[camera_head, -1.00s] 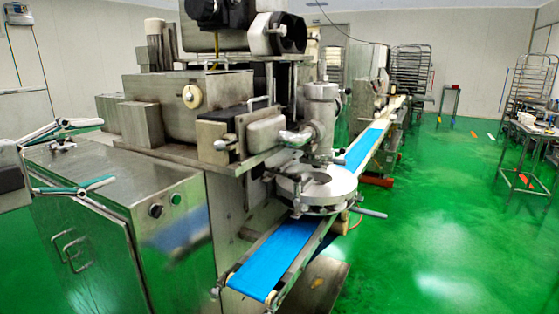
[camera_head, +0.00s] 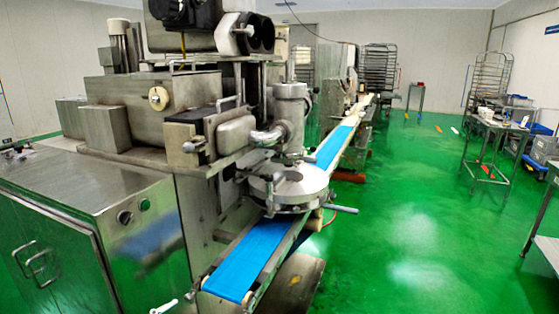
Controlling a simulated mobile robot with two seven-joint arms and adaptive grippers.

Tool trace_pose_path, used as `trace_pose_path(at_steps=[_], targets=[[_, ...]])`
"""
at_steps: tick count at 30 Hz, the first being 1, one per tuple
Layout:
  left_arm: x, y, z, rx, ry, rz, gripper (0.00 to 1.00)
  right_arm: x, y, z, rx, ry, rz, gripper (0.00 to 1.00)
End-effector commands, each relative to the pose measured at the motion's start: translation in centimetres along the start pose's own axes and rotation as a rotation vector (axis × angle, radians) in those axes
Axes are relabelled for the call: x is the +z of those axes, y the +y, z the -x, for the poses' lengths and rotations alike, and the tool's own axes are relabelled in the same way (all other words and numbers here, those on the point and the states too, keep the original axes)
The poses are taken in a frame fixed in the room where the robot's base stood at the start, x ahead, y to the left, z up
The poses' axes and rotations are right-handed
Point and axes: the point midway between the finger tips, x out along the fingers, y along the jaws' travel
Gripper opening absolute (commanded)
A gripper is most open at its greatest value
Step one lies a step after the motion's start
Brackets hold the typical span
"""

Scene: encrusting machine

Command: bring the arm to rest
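The encrusting machine (camera_head: 130,105) fills the left and middle of the head view, with its steel cabinet (camera_head: 85,190) at the left. A small pale piece (camera_head: 164,307) shows at the bottom edge, in front of the cabinet. It looks like the tip of my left gripper, but most of it is cut off, so I cannot tell whether it is open or shut. My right gripper is not in view.
A blue conveyor belt (camera_head: 243,262) runs from the front under a round steel plate (camera_head: 288,186) to the back. A steel table (camera_head: 494,126) and a rack (camera_head: 488,80) stand at the right. The green floor (camera_head: 420,215) between is clear.

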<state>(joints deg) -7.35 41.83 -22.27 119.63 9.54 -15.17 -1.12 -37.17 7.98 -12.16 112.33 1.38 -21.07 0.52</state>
Motion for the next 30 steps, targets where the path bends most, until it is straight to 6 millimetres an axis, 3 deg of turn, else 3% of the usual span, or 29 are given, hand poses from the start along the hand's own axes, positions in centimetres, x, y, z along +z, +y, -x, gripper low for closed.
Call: trace_pose_path(at_steps=[1,5,9,12,15,20,30], targets=[[1.9,2.6,0.5,-0.006,-0.041,0.071,0.65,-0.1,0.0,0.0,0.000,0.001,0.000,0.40],[6.5,8.4,2.4,-0.028,-0.157,0.224,0.65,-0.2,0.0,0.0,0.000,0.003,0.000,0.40],[10.8,14.9,5.7,-0.052,-0.299,0.374,0.65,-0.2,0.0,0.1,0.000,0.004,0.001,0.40],[13.1,18.7,8.0,-0.065,-0.390,0.455,0.65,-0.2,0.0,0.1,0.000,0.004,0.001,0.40],[14.4,21.3,9.8,-0.075,-0.452,0.506,0.65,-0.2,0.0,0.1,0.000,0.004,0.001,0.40],[15.2,23.0,11.1,-0.080,-0.495,0.539,0.65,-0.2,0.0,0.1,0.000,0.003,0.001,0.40],[15.2,23.1,11.1,-0.079,-0.495,0.539,0.65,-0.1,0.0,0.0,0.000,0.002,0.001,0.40]])
